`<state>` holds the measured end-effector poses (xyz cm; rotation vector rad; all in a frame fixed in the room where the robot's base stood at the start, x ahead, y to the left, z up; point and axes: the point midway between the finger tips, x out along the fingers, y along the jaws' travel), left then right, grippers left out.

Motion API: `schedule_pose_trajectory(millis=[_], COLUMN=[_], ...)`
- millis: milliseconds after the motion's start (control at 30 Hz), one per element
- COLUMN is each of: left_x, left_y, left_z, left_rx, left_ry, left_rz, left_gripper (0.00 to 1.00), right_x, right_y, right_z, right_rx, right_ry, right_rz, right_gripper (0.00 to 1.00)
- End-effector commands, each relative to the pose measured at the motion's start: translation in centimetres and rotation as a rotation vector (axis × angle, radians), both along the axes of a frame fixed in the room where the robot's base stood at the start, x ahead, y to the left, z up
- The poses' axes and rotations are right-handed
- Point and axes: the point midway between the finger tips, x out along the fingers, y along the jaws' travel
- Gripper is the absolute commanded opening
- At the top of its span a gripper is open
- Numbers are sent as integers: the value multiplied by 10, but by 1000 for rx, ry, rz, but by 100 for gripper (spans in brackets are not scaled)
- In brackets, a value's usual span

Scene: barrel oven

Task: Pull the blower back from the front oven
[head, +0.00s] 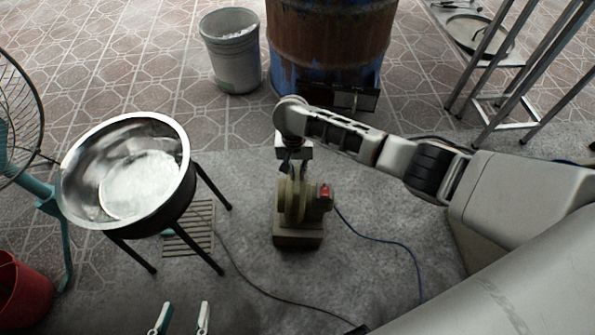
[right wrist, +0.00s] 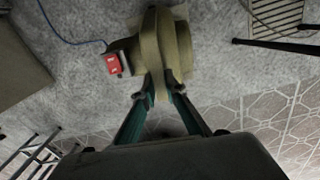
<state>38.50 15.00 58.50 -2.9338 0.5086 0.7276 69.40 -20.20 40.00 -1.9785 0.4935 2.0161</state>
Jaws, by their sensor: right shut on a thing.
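My right gripper (right wrist: 160,84) is shut on a thin part of the blower's housing (right wrist: 166,45), seen in the right wrist view. Floor shows between blower and barrel. My left gripper (head: 181,318) is open and empty at the bottom edge.
A steel basin (head: 150,125) on a black-legged stand is left of the blower, over a floor grate (head: 202,238). A blue cord (head: 385,241) runs right. A grey bucket (head: 231,60), teal fan (head: 38,187) and red bucket (head: 22,290) stand around. Floor in front of the blower is mostly clear.

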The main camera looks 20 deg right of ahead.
Motion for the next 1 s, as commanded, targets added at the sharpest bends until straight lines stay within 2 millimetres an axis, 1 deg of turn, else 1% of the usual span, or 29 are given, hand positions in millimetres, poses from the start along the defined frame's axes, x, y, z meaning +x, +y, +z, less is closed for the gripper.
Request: schedule_pose_trajectory(millis=[33, 367, 400, 433, 467, 933, 967, 1000], left_x=[1, 0, 0, 0, 0, -3, -3, -3], left_y=[0, 0, 0, 0, 0, 0, 0, 0], left_z=[3, 1, 0, 0, 0, -3, -3, -4], left_rx=[0, 0, 1, 1, 1, 1, 2, 2], left_ry=[-5, -1, 0, 1, 1, 8, 9, 10], left_rz=[0, 0, 0, 0, 0, 0, 0, -1], left_gripper=[40, 40, 40, 40, 40, 40, 40, 40], right_x=[8, 7, 6, 6, 6, 0, -6, -6], right_y=[1, 0, -1, -1, -1, -4, -6, -6], right_z=[10, 6, 6, 5, 5, -3, -10, -10], right_rx=[1, -1, -2, -2, -1, -8, -12, -13], right_ry=[-18, -15, -14, -13, -13, 0, 14, 14], right_rz=[2, 3, 3, 3, 2, 0, -1, -1], right_gripper=[0, 0, 22, 30, 31, 31, 31, 31])
